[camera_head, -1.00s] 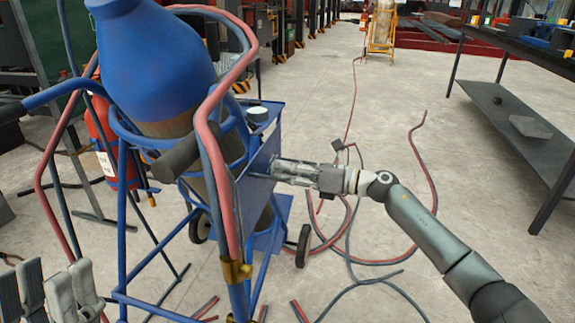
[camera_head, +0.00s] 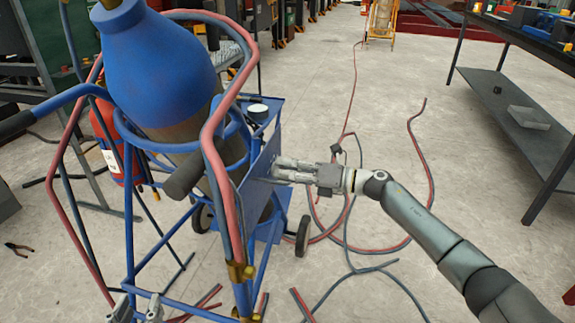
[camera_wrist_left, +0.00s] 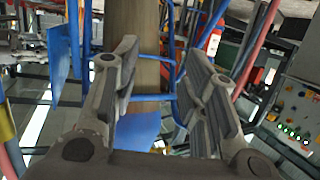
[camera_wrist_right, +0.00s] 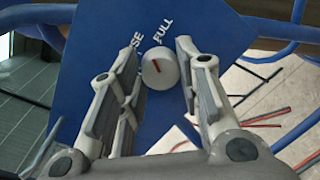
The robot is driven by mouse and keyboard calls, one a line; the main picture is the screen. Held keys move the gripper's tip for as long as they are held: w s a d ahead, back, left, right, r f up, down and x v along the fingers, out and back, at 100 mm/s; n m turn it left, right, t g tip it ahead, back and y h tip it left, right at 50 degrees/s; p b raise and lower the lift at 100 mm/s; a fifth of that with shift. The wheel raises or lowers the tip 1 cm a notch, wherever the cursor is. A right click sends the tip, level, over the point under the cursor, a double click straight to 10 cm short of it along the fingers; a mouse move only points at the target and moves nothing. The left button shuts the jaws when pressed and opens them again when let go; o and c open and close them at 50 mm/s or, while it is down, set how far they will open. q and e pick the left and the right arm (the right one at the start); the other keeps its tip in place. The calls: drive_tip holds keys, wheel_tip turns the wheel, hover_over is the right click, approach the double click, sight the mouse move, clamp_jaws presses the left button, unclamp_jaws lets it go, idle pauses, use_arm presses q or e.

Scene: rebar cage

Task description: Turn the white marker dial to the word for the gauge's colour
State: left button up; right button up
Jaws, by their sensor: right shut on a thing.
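The white marker dial (camera_wrist_right: 160,68) with a red line sits on a blue panel (camera_wrist_right: 112,45) in the right wrist view. The word FULL shows to its upper right, and letters ending in SE to its upper left. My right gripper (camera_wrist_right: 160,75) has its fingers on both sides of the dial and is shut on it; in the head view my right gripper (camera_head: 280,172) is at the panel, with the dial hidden. A round, white-topped gauge (camera_head: 257,110) stands above the trolley; its colour reading is unclear. My left gripper (camera_wrist_left: 160,90) is open and empty.
A blue gas cylinder (camera_head: 160,60) stands in the blue trolley, with red and grey hoses (camera_head: 222,110) in front. A fire extinguisher (camera_head: 112,140) is behind at left. Loose hoses lie on the floor at right; a dark table (camera_head: 520,100) stands beyond.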

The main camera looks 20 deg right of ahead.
drive_tip(key=shift+r+m+p, duration=0.15)
drive_tip(key=shift+m+p, duration=0.95)
use_arm(q)
drive_tip(key=s+a+f+g+y+p, duration=0.1)
drive_tip(key=s+a+f+g, duration=0.2)
drive_tip(key=s+f+g, duration=0.2)
drive_tip(key=s+a+f+g+y+p, duration=0.1)
drive_tip(key=s+a+f+g+y, duration=0.1)
drive_tip(key=s+f+g, duration=0.4)
drive_tip(key=s+a, duration=0.1)
drive_tip(key=s, duration=0.4)
drive_tip(key=shift+n, duration=0.3)
use_arm(e)
drive_tip(key=shift+m, duration=1.2)
drive_tip(key=shift+f, duration=0.2)
drive_tip(key=o, duration=1)
use_arm(q)
drive_tip(key=shift+d, duration=0.1)
use_arm(e)
drive_tip(key=shift+d, duration=0.15)
drive_tip(key=v, duration=1.1)
drive_tip(key=shift+s+d+r, duration=0.1)
drive_tip(key=shift+s+d, duration=0.05)
drive_tip(key=shift+d, duration=0.25)
